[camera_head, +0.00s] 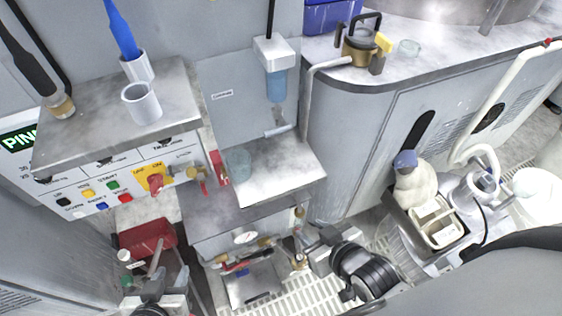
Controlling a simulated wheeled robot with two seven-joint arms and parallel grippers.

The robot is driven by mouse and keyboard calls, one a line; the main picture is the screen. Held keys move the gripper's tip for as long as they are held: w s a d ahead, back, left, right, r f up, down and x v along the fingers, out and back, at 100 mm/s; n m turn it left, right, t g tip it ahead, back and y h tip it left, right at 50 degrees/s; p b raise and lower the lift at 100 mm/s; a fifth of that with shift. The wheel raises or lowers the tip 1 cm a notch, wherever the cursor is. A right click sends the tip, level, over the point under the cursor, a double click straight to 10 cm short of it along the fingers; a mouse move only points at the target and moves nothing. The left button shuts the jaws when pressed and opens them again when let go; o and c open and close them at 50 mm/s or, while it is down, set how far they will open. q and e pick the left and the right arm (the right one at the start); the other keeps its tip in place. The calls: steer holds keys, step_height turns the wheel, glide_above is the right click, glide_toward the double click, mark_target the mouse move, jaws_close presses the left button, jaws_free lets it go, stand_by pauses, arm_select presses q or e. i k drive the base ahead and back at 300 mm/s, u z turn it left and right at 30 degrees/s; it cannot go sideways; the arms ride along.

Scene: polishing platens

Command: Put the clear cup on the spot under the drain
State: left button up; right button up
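A clear cup (238,163) stands upright at the left side of the pale shelf (280,180), against the back panel. A small drain spout (280,130) comes out below the blue filter bowl (276,86), to the right of this cup. My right gripper (304,252) is low, below and right of the shelf, and looks open and empty. Its fingertips are small and hard to see.
A steel ledge (80,140) at the left bears a white cup (142,103) and a blue-handled brush (122,30). Valves and red handles (216,168) sit left of the shelf. A kettle-like pot (360,45) is on the counter. A white bottle (412,180) stands at the right.

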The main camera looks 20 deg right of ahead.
mark_target(277, 149)
steer(key=z, duration=0.65)
steer(key=k, duration=1.05)
steer(key=u, duration=0.95)
steer(key=i, duration=0.75)
